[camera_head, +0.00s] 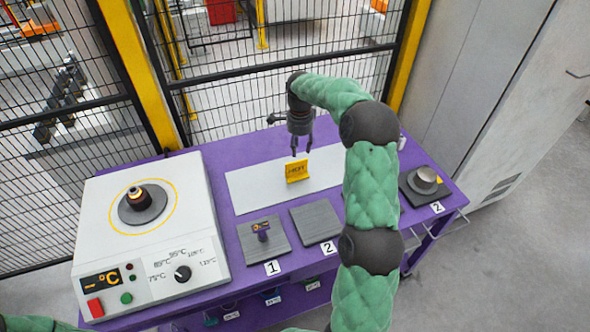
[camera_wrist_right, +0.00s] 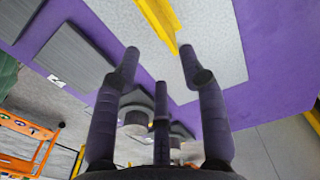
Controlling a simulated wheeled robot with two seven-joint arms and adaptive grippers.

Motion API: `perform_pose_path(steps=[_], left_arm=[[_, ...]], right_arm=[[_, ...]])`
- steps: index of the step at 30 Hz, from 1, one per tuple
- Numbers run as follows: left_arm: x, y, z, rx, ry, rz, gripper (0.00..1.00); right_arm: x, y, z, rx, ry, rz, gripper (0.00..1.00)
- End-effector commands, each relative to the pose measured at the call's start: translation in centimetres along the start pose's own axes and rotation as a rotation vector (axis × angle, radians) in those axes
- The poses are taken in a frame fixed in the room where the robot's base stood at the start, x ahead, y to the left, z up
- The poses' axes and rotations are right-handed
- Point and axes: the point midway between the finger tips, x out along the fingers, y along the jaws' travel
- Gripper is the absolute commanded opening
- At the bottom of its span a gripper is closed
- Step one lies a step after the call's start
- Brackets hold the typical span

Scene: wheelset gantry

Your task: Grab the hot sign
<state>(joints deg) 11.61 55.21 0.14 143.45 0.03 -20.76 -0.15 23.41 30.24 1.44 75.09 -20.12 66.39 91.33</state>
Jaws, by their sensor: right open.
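The hot sign (camera_head: 297,172) is a small yellow sign with dark lettering, standing on a pale grey plate (camera_head: 250,195) on the purple table. My right gripper (camera_head: 302,152) is open and empty, just above and behind the sign, pointing down. In the right wrist view the yellow sign (camera_wrist_right: 159,20) shows just beyond and between the open fingertips (camera_wrist_right: 158,51). The fingers look apart from it. Only a piece of my left arm shows at the lower left of the head view; its gripper is out of view.
A white heater (camera_head: 205,230) with a control panel stands at the left. Two grey pads (camera_head: 315,222) lie in front of the plate, the left one bearing a small dark tool (camera_head: 262,232). A metal cup (camera_head: 426,178) sits at the right. A mesh fence (camera_head: 270,60) stands behind.

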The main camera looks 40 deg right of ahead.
Motion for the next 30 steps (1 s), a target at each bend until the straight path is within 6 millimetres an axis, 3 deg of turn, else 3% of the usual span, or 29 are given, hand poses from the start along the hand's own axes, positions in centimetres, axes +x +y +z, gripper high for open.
perform_pose_path(steps=[4,13,21,30], left_arm=[[0.8,-0.3,0.0,0.0,0.0,0.0,0.0],[1.6,-0.6,-0.1,0.0,0.0,0.0,0.0],[3.2,-1.1,-0.1,0.0,0.0,0.0,0.0],[3.2,-1.1,-0.1,0.0,0.001,0.0,0.0]], right_arm=[[2.6,0.0,0.0,0.0,0.0,0.001,0.42],[4.8,-0.1,0.3,-0.001,-0.001,0.0,0.42],[8.5,-0.2,0.9,-0.002,-0.001,0.001,0.42],[8.8,-0.3,0.9,-0.002,-0.001,-0.001,0.42]])
